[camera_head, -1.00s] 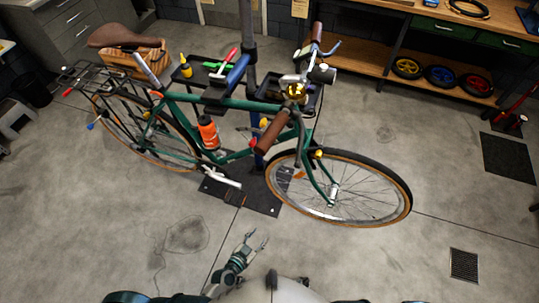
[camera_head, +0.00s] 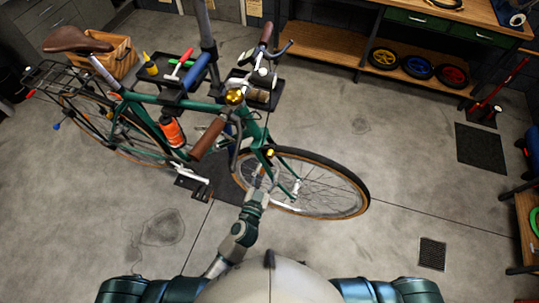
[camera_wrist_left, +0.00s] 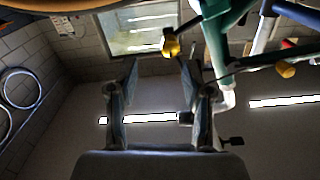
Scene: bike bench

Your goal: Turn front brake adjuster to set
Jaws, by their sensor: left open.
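The green bicycle (camera_head: 180,104) is held in a stand. A small yellow knob (camera_head: 270,152), likely the front brake adjuster, sits at the top of the front fork. A yellow knob also shows in the left wrist view (camera_wrist_left: 171,46), beyond and above my fingers, beside the green frame. My left gripper (camera_head: 262,174) is just below the knob in the head view, in front of the fork and front wheel. In the left wrist view its two fingers (camera_wrist_left: 158,85) are spread and nothing is between them. My right gripper is out of view.
The front wheel (camera_head: 368,190) and brown handlebar grip (camera_head: 208,139) are close to my left arm. A tool tray (camera_head: 170,76) is behind the frame. A workbench (camera_head: 330,45) with wheels stands at the back right.

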